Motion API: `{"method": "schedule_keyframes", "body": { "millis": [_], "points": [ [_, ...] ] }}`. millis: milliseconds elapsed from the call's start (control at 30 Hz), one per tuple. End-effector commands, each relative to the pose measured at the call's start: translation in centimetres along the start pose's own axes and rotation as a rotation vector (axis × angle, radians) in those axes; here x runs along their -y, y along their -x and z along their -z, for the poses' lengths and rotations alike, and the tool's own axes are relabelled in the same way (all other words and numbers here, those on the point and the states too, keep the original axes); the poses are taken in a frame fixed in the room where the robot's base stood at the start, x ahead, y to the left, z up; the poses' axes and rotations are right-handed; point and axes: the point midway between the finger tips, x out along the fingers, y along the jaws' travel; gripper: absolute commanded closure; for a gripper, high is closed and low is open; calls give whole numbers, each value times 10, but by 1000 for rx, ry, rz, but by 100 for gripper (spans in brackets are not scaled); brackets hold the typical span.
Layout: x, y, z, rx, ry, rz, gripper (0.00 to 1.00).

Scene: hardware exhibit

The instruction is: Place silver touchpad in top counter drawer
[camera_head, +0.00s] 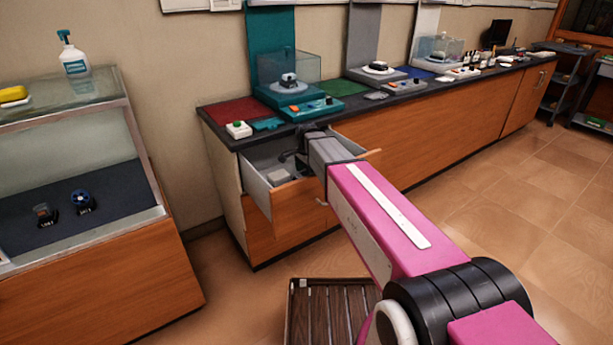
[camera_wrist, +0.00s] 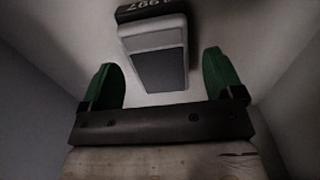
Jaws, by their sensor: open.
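The top counter drawer (camera_head: 257,188) is pulled open below the counter's left end. In the wrist view, a silver-grey touchpad (camera_wrist: 158,68) with a dark panel and a black end marked with pale digits lies on the pale drawer floor (camera_wrist: 60,60). A grey block, apparently the same touchpad (camera_head: 278,177), shows inside the drawer. My gripper (camera_wrist: 163,85) has its two green fingers spread wide, with the touchpad just beyond and partly between them. No finger visibly presses on it. In the head view my gripper's tips are hidden by the wrist and drawer.
A glass display case (camera_head: 75,150) stands at left. A slatted wooden item (camera_head: 330,315) is on the floor below. Open floor lies right.

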Motion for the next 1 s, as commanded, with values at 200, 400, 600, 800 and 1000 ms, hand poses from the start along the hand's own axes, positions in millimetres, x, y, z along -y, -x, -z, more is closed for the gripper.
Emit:
{"method": "schedule_keyframes", "body": {
  "millis": [200,400,600,800,1000],
  "points": [
    [0,40,0,-1,0,3,14],
    [0,74,0,-1,0,2,14],
    [0,95,0,0,0,1,14],
    [0,103,0,0,0,0,14],
    [0,103,0,0,0,0,14]
  ]
}}
